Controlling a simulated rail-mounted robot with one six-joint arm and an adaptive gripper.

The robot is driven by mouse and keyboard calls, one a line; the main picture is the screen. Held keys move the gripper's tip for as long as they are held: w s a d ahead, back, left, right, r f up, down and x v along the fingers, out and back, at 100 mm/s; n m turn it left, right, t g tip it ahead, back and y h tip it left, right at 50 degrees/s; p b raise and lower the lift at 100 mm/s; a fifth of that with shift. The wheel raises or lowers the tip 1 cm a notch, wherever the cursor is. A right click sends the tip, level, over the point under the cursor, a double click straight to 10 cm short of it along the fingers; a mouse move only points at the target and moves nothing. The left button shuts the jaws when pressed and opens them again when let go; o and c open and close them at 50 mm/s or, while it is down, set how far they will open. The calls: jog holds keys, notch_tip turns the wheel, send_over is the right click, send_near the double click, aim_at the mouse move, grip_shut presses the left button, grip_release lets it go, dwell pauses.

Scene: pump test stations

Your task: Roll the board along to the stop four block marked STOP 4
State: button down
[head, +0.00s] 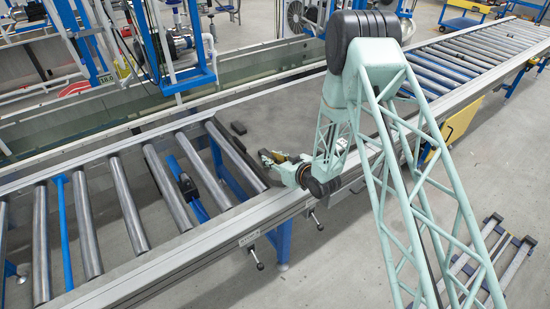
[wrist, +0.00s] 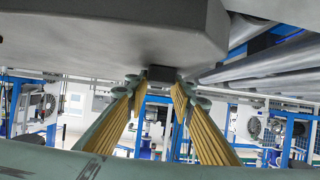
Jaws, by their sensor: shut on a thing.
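The board (head: 290,115) is a large flat grey plate lying on the conveyor in the head view, left end beside the bare rollers. In the wrist view its pale grey face (wrist: 110,30) fills the top. My gripper (head: 270,158) is at the board's left front part. Its yellow fingers (wrist: 160,85) are shut on a small dark block (wrist: 162,73) that appears to touch the board. A black block on a blue bar (head: 187,183) stands between rollers left of the board. A label (head: 250,238) on the front rail is too small to read, so I cannot tell which is STOP 4.
Bare rollers (head: 128,205) lie left of the board and more rollers (head: 460,55) lie at the far right. Another dark block (head: 238,128) sits near the board's left end. Levers (head: 257,258) hang from the front rail. Blue pump stands (head: 180,50) line the back.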

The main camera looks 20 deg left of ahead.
jog(key=s+a, duration=0.7)
jog(key=s, duration=0.2)
jog(key=shift+s+a, duration=0.15)
jog(key=shift+s, duration=0.15)
dwell(0.8)
jog(key=shift+s+a, duration=0.1)
jog(key=shift+s, duration=0.05)
